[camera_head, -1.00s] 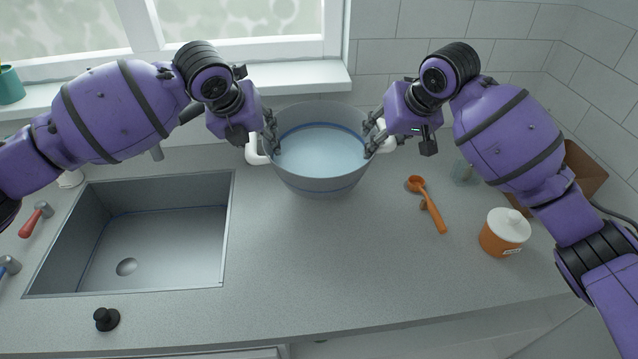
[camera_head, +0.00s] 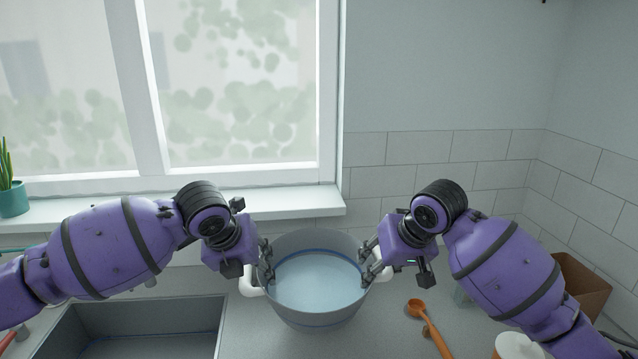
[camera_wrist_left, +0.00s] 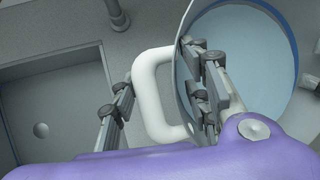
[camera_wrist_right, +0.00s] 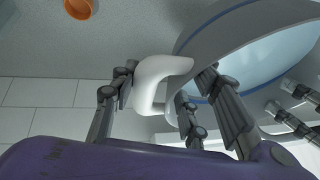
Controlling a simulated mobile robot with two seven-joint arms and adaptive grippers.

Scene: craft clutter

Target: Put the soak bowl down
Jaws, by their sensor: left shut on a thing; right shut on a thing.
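The soak bowl (camera_head: 318,319) is a round grey tub with a blue line inside, white side handles and pale blue water. It is upright at the back of the counter, right of the sink; I cannot tell whether its base touches the counter. My left gripper (camera_head: 266,264) is shut on the bowl's left side at the white handle (camera_wrist_left: 150,95), with some fingers inside the rim. My right gripper (camera_head: 374,264) is shut on its right side at the other handle (camera_wrist_right: 158,82). The bowl's underside is hidden.
The sink (camera_head: 150,318) lies to the left. An orange scoop (camera_head: 420,312) and a white-lidded jar (camera_head: 517,345) are on the counter at right, with a brown box (camera_head: 582,285) behind. The window sill (camera_head: 290,203) and tiled wall are behind the bowl.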

